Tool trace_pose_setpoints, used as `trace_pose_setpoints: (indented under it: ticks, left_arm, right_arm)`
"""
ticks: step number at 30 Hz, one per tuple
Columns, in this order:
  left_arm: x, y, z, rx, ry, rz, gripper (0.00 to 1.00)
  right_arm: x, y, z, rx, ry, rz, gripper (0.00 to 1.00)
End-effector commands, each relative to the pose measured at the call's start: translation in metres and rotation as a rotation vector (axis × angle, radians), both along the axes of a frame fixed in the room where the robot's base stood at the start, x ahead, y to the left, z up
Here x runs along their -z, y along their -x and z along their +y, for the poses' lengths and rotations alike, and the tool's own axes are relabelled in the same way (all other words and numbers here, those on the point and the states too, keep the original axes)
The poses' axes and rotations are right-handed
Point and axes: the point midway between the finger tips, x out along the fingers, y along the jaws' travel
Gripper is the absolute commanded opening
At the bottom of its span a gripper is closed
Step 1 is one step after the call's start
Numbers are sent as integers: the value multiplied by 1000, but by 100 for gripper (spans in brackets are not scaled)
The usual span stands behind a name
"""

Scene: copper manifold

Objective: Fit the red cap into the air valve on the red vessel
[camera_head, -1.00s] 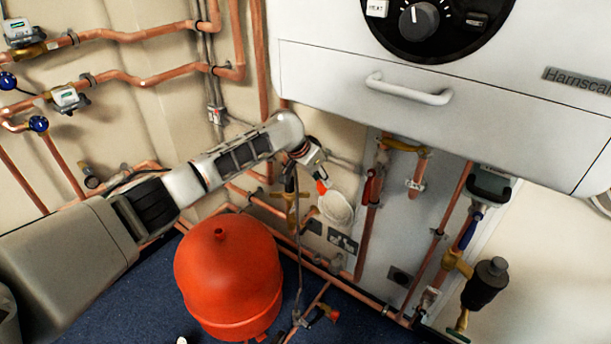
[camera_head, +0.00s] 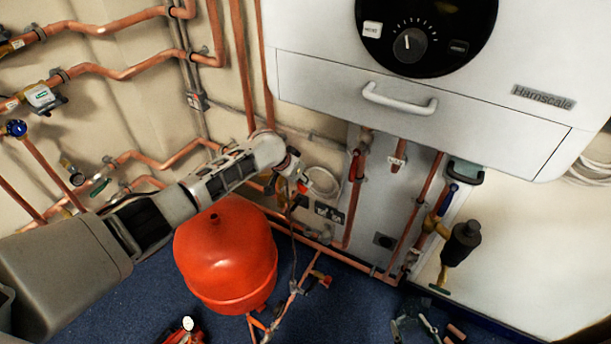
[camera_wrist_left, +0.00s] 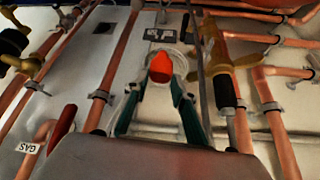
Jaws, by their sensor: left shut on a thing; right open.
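The red vessel (camera_head: 225,258) stands on the blue floor at centre left. A small stub on its domed top (camera_head: 214,216) looks like the air valve; its opening is too small to make out. My left gripper (camera_head: 300,184) is above and to the right of the vessel, apart from it. It is shut on the red cap (camera_wrist_left: 161,67), whose rounded red end shows between the fingertips in the left wrist view. The cap is a small red spot in the head view (camera_head: 302,187).
Copper pipes (camera_head: 120,73) run along the left wall. The white boiler (camera_head: 440,115) overhangs at upper right, with valves and pipes below it. A red device with a gauge (camera_head: 187,328) is at the bottom edge. Pipes run close behind the left gripper and beside the vessel.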

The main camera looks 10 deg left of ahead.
Motion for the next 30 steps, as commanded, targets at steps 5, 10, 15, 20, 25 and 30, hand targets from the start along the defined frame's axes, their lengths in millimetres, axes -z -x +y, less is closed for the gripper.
trace_pose_setpoints:
  ticks: [5, 10, 15, 20, 25, 30]
  left_arm:
    - [-1, 6, 16, -16, -1, 0, 11]
    - [-1, 12, 31, -33, -2, 1, 11]
    - [-1, 17, 45, -49, -2, 1, 11]
    - [-1, 23, 58, -64, -1, 1, 11]
    - [-1, 28, 73, -80, -1, 0, 11]
    - [0, 33, 87, -97, -1, 1, 11]
  right_arm:
    - [-9, -1, 0, 0, 0, -3, 41]
    - [-15, -1, 0, 0, -1, -4, 41]
    - [-19, -2, 1, 0, -1, -5, 41]
    - [-22, -2, 1, 0, -1, -6, 41]
    - [-24, -2, 1, 0, -1, -6, 41]
    - [-26, -2, 1, 0, -1, -6, 41]
